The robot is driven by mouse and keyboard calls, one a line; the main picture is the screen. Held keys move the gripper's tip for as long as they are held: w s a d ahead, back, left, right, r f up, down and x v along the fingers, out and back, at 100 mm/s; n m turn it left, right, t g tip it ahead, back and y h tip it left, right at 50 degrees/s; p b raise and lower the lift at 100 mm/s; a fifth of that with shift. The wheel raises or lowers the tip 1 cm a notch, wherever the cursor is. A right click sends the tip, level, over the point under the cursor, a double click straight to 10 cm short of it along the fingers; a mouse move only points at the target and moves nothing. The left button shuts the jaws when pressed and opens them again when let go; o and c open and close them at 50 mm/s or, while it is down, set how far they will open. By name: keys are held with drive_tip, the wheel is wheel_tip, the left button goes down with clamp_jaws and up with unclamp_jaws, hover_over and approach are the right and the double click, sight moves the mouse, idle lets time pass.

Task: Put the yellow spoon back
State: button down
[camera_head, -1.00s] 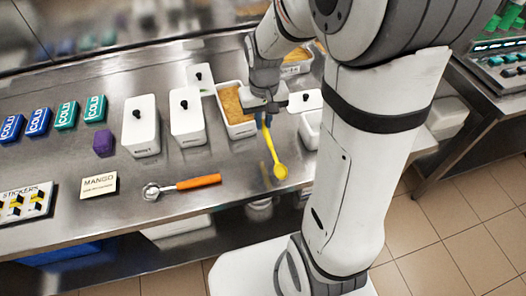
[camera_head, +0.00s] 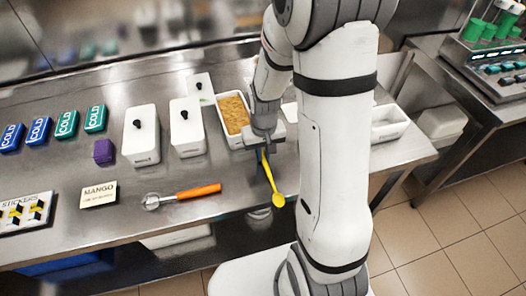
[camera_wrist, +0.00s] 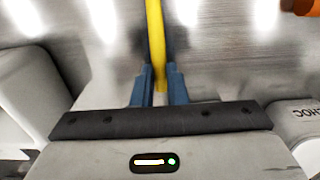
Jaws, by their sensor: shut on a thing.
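The yellow spoon (camera_head: 272,183) is held by its handle in my gripper (camera_head: 262,150) near the front edge of the steel counter. Its bowl end points down and toward the front in the head view. In the wrist view, the blue fingers of my gripper (camera_wrist: 159,85) are shut on the yellow handle (camera_wrist: 155,40); the spoon's bowl is out of that view. I cannot tell whether the spoon touches the counter.
An open container of yellow-brown food (camera_head: 234,115) stands just behind my gripper. Lidded white containers (camera_head: 141,136) stand to the left. An orange-handled scoop (camera_head: 185,194) and a mango card (camera_head: 98,194) lie at the front. An empty white tub (camera_head: 389,124) is at right.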

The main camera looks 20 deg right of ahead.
drive_tip(key=shift+f, duration=0.2)
drive_tip(key=c, duration=1.5)
unclamp_jaws()
drive_tip(key=shift+o, duration=0.2)
drive_tip(key=shift+r, duration=0.1)
wheel_tip(320, 180, up, 12)
wheel_tip(320, 180, up, 5)
drive_tip(key=t, duration=0.1)
hover_over(269, 172)
drive_tip(key=s+r+t, duration=0.1)
drive_tip(key=s+r, duration=0.2)
drive_tip(key=s, duration=0.4)
drive_tip(key=shift+s+t, duration=0.2)
drive_tip(key=shift+t, duration=0.2)
drive_tip(key=shift+d, duration=0.1)
